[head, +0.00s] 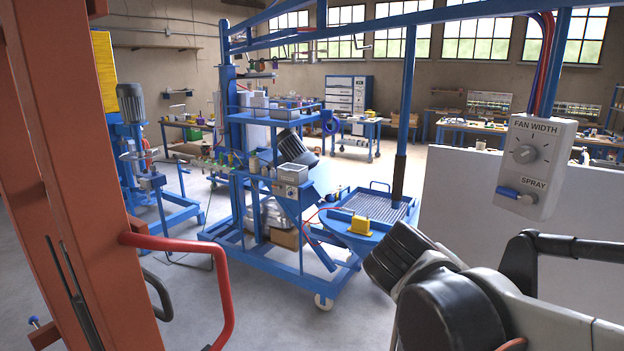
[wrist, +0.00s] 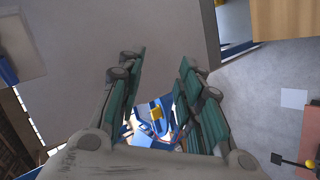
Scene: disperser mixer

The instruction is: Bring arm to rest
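My gripper (wrist: 162,62) shows in the wrist view with its two teal-padded fingers spread apart. The gripper itself cannot be made out in the head view. A blue mixer-like machine (head: 131,102) with a grey motor stands at the left, partly hidden by an orange post.
A blue wheeled cart (head: 330,270) carries a yellow block (head: 360,225). A white panel (head: 480,215) and a hanging control box (head: 531,165) stand close to my arm at the right. An orange post (head: 90,190) with a red handle (head: 225,290) is near on the left. Open floor lies between.

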